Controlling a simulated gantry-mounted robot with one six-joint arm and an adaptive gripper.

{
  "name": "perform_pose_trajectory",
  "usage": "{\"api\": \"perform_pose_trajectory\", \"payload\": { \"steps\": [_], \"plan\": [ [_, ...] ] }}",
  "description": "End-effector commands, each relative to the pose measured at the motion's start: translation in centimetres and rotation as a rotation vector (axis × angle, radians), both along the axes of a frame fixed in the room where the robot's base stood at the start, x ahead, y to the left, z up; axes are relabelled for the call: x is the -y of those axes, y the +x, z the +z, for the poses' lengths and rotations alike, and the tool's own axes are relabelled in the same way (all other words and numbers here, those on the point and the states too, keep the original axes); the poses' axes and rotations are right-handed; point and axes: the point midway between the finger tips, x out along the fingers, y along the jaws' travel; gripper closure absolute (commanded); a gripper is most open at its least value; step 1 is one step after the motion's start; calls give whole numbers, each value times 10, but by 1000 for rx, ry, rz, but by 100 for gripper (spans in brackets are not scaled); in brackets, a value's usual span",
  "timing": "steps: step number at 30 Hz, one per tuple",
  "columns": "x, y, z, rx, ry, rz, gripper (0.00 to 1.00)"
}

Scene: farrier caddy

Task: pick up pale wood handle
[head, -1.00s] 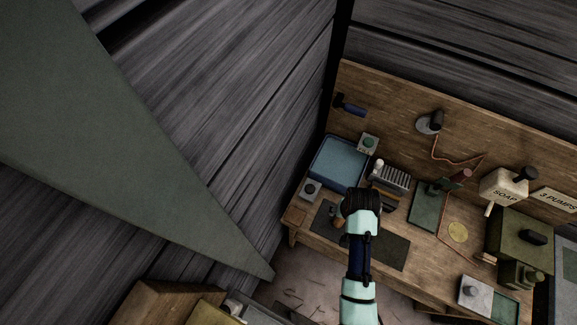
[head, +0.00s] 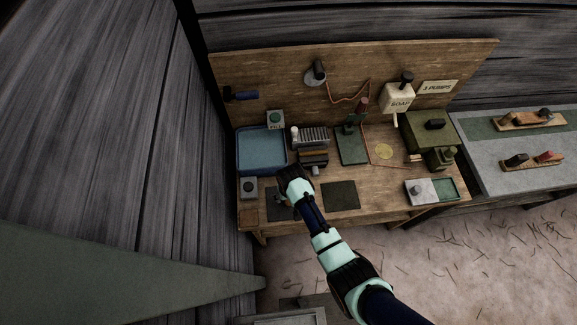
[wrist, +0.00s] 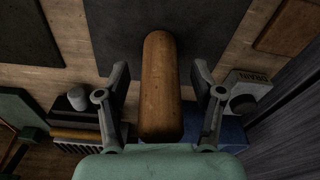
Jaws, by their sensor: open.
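The wood handle (wrist: 160,75) shows large in the wrist view as a rounded, worn brown bar, upright in the picture. It lies between the two fingers of my gripper (wrist: 161,98), with a visible gap on each side. My gripper is open, and its palm edge covers the picture's bottom. A dark mat (wrist: 105,30) lies behind the handle. In the head view my gripper (head: 284,200) is over the dark mat (head: 341,195) at the bench's front left. There my wrist hides most of the handle, and I cannot make it out clearly.
A blue tray (head: 262,172) is at the bench's left, with a small grey box (head: 248,187) in front of it. A brush (head: 313,160) and a green stand (head: 352,146) are behind my gripper. A grey-and-green tray (head: 420,190) is at the right front.

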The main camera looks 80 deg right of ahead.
Motion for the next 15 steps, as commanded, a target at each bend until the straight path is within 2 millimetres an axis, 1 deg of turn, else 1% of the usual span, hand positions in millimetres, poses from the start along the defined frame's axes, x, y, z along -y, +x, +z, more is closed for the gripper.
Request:
{"api": "perform_pose_trajectory", "payload": {
  "steps": [3,4,11,12,14,15],
  "plan": [
    [0,0,1,1,-1,0,33],
    [0,0,1,1,-1,0,34],
    [0,0,1,1,-1,0,73],
    [0,0,1,1,-1,0,80],
    [0,0,1,1,-1,0,90],
    [0,0,1,1,-1,0,96]
  ]
}}
